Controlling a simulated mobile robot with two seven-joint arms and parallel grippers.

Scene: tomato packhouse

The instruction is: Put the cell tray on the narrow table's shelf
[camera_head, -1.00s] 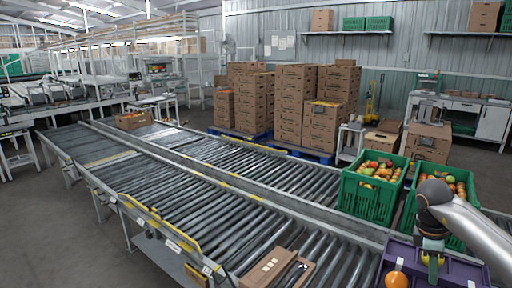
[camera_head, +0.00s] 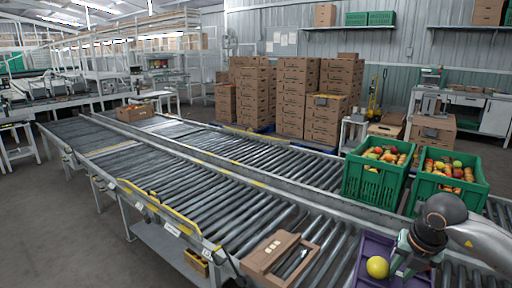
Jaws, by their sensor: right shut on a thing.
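A purple tray (camera_head: 369,248), which I take to be the cell tray, is at the bottom right, partly cut off by the picture's edge. A round yellow fruit (camera_head: 377,267) shows at it, left of my fingers. My right gripper (camera_head: 405,268) points down over the tray and is shut on it; the exact grip is partly hidden by the wrist. My left gripper is not in view. A small, narrow light table (camera_head: 352,137) stands behind the conveyor, right of the carton stacks; I cannot tell whether it is the task's table.
A long roller conveyor (camera_head: 215,185) crosses the view. An open brown carton (camera_head: 262,254) lies on its near end. Two green crates of fruit (camera_head: 370,188) (camera_head: 447,187) stand beyond my right arm. Carton stacks (camera_head: 299,100) stand behind. Floor at the lower left is clear.

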